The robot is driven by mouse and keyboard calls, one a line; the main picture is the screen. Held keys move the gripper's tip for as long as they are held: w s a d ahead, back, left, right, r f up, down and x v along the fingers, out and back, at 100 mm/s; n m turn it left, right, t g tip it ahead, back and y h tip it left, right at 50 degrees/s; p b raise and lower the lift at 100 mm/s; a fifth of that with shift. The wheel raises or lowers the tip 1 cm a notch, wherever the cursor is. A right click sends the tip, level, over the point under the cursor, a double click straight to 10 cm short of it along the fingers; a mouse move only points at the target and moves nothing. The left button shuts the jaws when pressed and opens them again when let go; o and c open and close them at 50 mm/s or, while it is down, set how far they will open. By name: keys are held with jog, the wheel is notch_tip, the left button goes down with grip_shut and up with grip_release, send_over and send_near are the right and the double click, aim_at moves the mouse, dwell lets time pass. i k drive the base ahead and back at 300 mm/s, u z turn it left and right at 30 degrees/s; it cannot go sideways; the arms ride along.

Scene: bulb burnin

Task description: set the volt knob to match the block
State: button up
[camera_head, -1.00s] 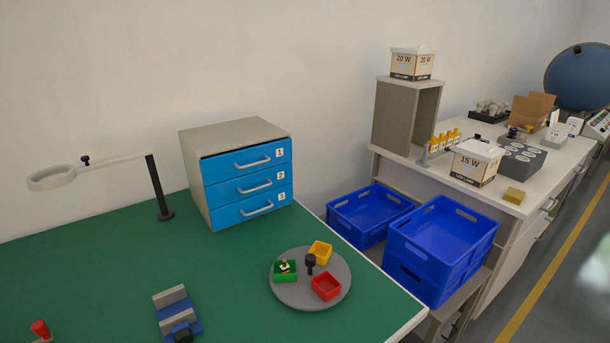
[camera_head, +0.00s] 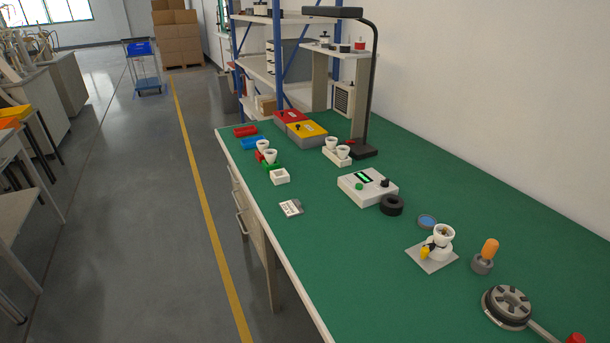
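A white instrument box (camera_head: 366,188) stands on the green bench near the middle of the head view. Its top carries a green-lit display, a green button (camera_head: 359,187) and a small dark knob (camera_head: 385,183). No label or knob setting is readable at this size, so I cannot tell whether this is the volt knob. A small white block-like piece with a square top (camera_head: 280,176) stands left of the box. A flat pale card or block (camera_head: 291,208) with dark marks lies nearer the bench's left edge. I cannot tell which one is the task's block. My gripper is not in view.
A black ring (camera_head: 391,205) sits against the box's near right corner. White sockets (camera_head: 343,153), red and yellow cases (camera_head: 307,133) and a dark lamp stand (camera_head: 366,152) are behind. A grey round fixture (camera_head: 508,305) is at the front right. The aisle floor at left is clear.

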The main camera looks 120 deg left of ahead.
aim_at(384, 183)
jog(key=u, duration=3)
jog(key=k, duration=0.4)
jog(key=u, duration=1.6)
jog(key=i, duration=1.3)
jog(key=z, duration=1.2)
jog(key=i, duration=0.4)
jog(key=z, duration=0.5)
